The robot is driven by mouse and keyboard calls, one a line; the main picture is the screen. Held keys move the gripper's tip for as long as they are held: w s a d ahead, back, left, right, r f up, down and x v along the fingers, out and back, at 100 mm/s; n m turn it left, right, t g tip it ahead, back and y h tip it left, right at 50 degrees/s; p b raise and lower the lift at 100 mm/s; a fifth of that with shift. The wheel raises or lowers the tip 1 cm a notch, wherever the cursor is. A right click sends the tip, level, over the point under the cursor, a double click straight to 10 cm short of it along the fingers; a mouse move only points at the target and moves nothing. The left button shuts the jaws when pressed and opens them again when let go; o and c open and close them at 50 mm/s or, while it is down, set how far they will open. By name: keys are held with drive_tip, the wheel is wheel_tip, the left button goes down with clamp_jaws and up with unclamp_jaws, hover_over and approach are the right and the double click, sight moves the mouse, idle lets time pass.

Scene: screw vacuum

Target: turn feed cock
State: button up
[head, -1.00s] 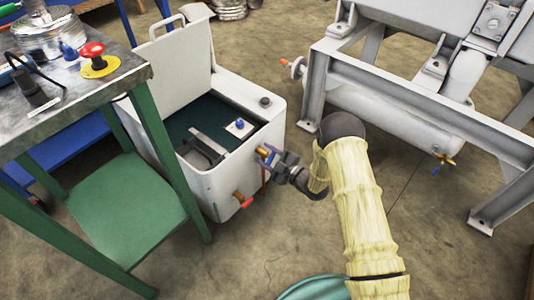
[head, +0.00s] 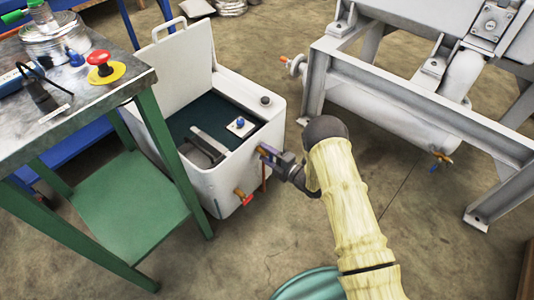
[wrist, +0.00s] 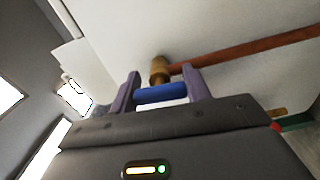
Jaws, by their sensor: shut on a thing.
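The feed cock has a brass body (wrist: 159,68) and a blue handle (wrist: 160,94). It sticks out of the side wall of the open white tank (head: 215,193). My gripper (wrist: 161,82) is shut on the blue handle, with one finger at each end of it. In the head view my gripper (head: 274,158) is at the tank's right side, near the upper rim. There the cock is small and mostly hidden by the fingers.
A lower cock with a red handle (head: 245,200) sits on the same tank. A copper pipe (wrist: 250,53) runs close to my fingers. A green-legged bench (head: 165,150) with a red button (head: 99,58) stands left. A grey steel frame (head: 430,115) stands right.

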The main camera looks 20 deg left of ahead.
drive_tip(key=shift+d+f, duration=0.1)
drive_tip(key=shift+f, duration=0.05)
drive_tip(key=o, duration=1)
drive_tip(key=p+v, duration=0.6)
drive_tip(key=v, duration=1.1)
drive_tip(key=shift+s+p, duration=0.2)
drive_tip(key=shift+p, duration=0.15)
drive_tip(key=shift+d, duration=0.15)
